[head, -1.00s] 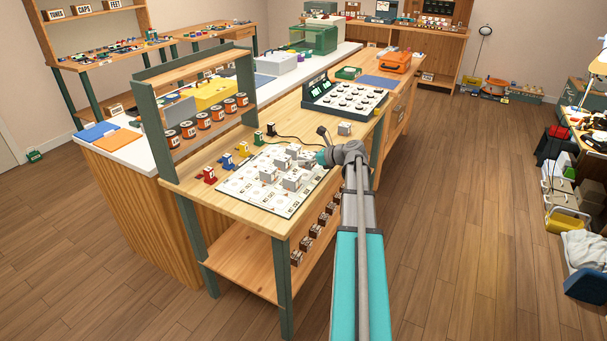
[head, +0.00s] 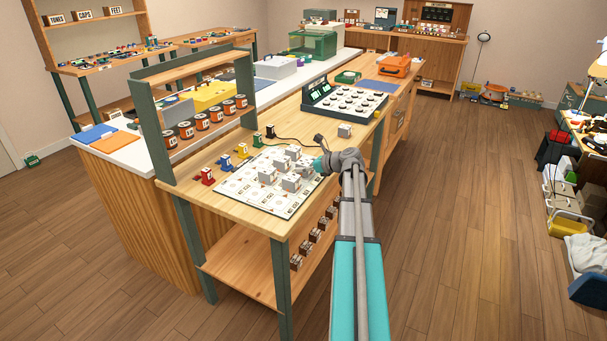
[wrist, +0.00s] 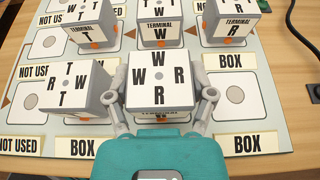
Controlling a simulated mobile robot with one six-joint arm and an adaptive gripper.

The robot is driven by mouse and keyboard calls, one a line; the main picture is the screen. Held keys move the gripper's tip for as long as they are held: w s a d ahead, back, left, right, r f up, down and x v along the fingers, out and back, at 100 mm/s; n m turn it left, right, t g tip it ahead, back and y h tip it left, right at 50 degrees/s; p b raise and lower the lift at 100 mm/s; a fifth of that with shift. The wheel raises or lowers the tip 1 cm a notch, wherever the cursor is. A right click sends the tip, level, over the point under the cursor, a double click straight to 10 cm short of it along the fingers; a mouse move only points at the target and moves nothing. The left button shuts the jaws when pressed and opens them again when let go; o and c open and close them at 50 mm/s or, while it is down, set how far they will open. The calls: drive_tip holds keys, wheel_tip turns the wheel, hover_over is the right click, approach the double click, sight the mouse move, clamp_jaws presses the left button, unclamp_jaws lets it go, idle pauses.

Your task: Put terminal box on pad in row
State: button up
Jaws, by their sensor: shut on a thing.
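My gripper (wrist: 160,112) is shut on a grey terminal box (wrist: 160,78) with a white top lettered W and R, in the wrist view. The held box is over a pad of the pale board (wrist: 200,143); I cannot tell whether it touches the pad. To its left sits another terminal box (wrist: 75,85), tilted in view. Several more terminal boxes stand in the row behind, including one at the left (wrist: 90,22), one in the middle (wrist: 160,20) and one at the right (wrist: 232,20). In the head view my gripper (head: 318,164) is at the right side of the board (head: 237,188).
A bare pad marked BOX (wrist: 232,92) lies right of the held box, and a bare NOT USED pad (wrist: 27,101) lies at the far left. Coloured terminals (head: 207,176) line the board's left side. A lone grey box (head: 345,130) stands near the console (head: 345,100). A dark cable crosses behind.

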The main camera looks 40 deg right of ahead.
drive_tip(key=shift+f+b, duration=0.3)
drive_tip(key=shift+f, duration=0.25)
drive_tip(key=shift+f, duration=0.15)
drive_tip(key=o, duration=1.1)
drive_tip(key=shift+s+r, duration=0.15)
drive_tip(key=shift+r, duration=0.15)
drive_tip(key=shift+s+d+r+p, duration=0.15)
drive_tip(key=shift+s+p, duration=0.15)
drive_tip(key=p+v, duration=0.4)
drive_tip(key=v, duration=0.7)
